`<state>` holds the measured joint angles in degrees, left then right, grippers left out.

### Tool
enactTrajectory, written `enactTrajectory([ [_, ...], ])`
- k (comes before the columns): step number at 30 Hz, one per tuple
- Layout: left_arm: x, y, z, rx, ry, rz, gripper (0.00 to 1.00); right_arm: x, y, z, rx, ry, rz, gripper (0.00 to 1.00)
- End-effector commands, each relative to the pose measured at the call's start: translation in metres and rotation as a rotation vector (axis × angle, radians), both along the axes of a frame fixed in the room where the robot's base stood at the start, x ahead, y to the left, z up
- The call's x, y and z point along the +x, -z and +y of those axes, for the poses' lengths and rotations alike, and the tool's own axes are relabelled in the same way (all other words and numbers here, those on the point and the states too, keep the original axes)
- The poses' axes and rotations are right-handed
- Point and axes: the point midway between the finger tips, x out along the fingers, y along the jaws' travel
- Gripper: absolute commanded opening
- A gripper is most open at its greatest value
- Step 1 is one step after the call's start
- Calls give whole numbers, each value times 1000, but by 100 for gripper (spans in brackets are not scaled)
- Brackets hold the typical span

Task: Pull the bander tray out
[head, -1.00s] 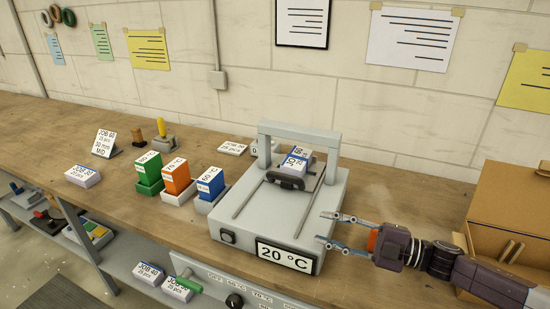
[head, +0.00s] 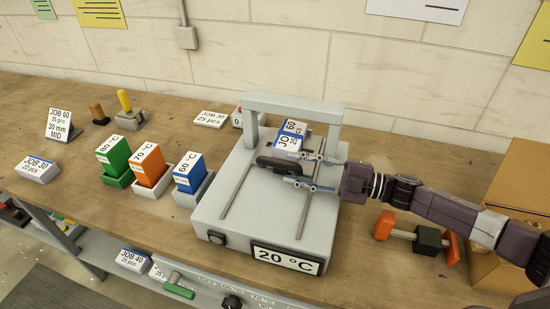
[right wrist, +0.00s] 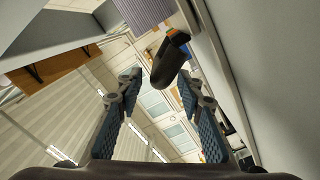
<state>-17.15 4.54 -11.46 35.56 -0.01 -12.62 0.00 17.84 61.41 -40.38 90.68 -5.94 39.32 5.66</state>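The bander (head: 232,205) is a grey machine on the bench with a 20 °C display (head: 285,260) on its front. Its tray carries a black handle (head: 270,163) at the front, below the crossbar. A white and blue JOB 60 stack (head: 291,138) sits behind the handle. My right gripper (head: 290,168) reaches in from the right over the bander top, fingers spread at the handle's right part. In the right wrist view the handle (right wrist: 170,62) shows between the two open fingers, with gaps on both sides. My left gripper is not in view.
Green (head: 113,155), orange (head: 149,164) and blue (head: 189,172) temperature blocks stand left of the bander. A black and orange tool (head: 428,240) and a cardboard box (head: 515,195) are at right. Two parallel slots run along the bander top.

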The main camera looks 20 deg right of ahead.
Motion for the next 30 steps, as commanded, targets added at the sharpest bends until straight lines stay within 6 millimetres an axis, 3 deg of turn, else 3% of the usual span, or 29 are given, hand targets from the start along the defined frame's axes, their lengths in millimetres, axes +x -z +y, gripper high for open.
enactTrajectory([
  [9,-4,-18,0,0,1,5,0,28,-3,39,1,0,-2,34],
  [21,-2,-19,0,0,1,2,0,32,0,46,-1,1,-1,33],
  [30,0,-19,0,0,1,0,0,32,0,46,-1,1,-1,0],
])
